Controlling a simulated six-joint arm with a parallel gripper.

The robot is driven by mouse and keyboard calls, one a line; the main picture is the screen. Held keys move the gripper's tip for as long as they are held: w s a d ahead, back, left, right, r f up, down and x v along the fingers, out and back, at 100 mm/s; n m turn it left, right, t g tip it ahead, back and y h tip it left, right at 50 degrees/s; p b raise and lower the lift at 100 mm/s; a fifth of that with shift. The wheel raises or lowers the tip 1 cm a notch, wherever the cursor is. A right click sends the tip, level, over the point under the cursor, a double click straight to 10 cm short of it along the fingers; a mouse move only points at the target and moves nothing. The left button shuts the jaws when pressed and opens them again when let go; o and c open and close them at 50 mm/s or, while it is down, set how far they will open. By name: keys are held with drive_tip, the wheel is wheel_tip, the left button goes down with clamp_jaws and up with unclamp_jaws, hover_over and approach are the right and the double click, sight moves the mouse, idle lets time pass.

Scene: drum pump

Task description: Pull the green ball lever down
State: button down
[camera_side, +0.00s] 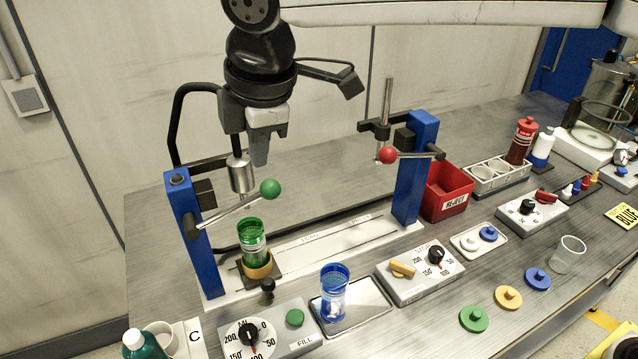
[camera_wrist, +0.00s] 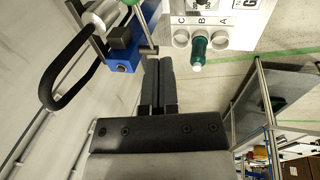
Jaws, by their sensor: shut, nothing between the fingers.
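The green ball (camera_side: 270,188) sits at the tip of a metal lever rod (camera_side: 232,211) in the side view. The rod rises to the right from a pivot on the left blue post (camera_side: 190,240). My gripper (camera_side: 260,162) is shut and empty, pointing down. In the side view its fingertips appear just above the green ball, with a gap between them; their distance in depth is unclear. The wrist view shows the shut fingers (camera_wrist: 159,62) beside the blue post (camera_wrist: 122,62). The ball is mostly out of that view at its top edge.
A metal nozzle (camera_side: 240,174) hangs left of my gripper above a green cup (camera_side: 252,240). A red ball lever (camera_side: 388,155) is on the right blue post (camera_side: 418,165). A blue cup (camera_side: 334,290) and dial boxes stand in front. A black hose (camera_side: 178,120) arches behind.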

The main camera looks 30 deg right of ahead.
sight(271, 185)
drive_tip(key=shift+w+d+f, duration=0.25)
drive_tip(key=shift+w+f, duration=0.5)
drive_tip(key=shift+f, duration=0.7)
drive_tip(key=shift+w+d+f, duration=0.3)
drive_tip(key=shift+w+f, duration=0.4)
drive_tip(key=shift+f, duration=0.7)
drive_tip(key=shift+w+d+f, duration=0.25)
drive_tip(key=shift+w+f, duration=0.5)
drive_tip(key=shift+f, duration=0.7)
drive_tip(key=shift+d+f+y, duration=0.3)
drive_tip(key=shift+f+y, duration=0.15)
drive_tip(key=shift+y, duration=0.05)
wheel_tip(271, 185, down, 11)
drive_tip(key=y, duration=0.2)
drive_tip(key=shift+d, duration=0.35)
drive_tip(key=shift+r, duration=0.15)
drive_tip(key=shift+r, duration=0.65)
